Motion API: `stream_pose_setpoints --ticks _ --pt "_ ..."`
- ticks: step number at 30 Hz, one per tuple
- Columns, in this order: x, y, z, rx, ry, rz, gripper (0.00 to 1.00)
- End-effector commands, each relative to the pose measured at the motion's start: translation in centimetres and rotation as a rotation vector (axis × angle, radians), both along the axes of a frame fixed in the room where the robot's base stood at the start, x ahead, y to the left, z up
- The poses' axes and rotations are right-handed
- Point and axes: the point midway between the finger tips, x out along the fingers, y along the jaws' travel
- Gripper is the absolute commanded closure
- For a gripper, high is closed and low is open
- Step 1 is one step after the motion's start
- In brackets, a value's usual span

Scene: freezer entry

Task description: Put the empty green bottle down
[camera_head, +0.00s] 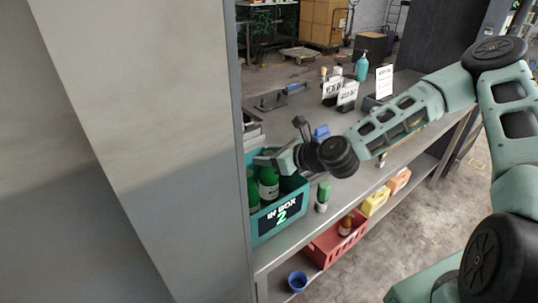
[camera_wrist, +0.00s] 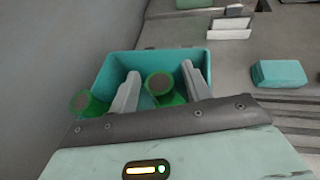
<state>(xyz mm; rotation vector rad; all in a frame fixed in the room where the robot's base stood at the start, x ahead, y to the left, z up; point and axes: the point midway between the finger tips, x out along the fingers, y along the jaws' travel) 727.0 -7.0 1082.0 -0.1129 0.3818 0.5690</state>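A teal crate (camera_head: 262,228) marked "IN BOX 2" stands at the near left end of the table. Two green bottles are inside it: a labelled one (camera_head: 269,190) and another (camera_head: 253,192) at its left. My gripper (camera_head: 263,160) is over the crate, at the top of the labelled bottle. In the wrist view, my gripper's fingers (camera_wrist: 160,70) are spread on both sides of one green bottle (camera_wrist: 160,86), with a gap showing at the left finger. The other green bottle (camera_wrist: 86,103) is outside the left finger. I cannot tell which bottle is empty.
A small green-topped bottle (camera_head: 323,196) stands right of the crate. A red crate (camera_head: 325,248), yellow bins (camera_head: 375,201) and a blue cup (camera_head: 298,281) are below the tabletop. A grey wall panel (camera_head: 150,130) rises close at left. Signs (camera_head: 347,94) and a teal pump bottle (camera_head: 362,67) stand farther back.

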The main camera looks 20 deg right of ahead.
Motion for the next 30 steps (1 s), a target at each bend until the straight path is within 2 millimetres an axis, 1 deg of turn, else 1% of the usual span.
stream_pose_setpoints --ticks 5,8,11,15,20,21,30 --pt "0.0 0.0 0.5 -0.002 -0.001 0.001 0.52" --pt "-0.9 -0.7 0.6 0.000 0.000 -0.001 0.52" --pt "-2.3 -1.6 1.2 0.000 0.000 -0.003 0.52" --pt "-4.7 -3.2 2.4 -0.002 -0.002 -0.003 0.52" --pt "-7.2 -4.9 3.7 -0.002 -0.001 -0.005 0.52" --pt "-7.1 -4.8 4.5 0.003 0.001 -0.003 0.52" --pt "-7.1 -5.8 5.2 0.005 -0.001 -0.009 0.52"
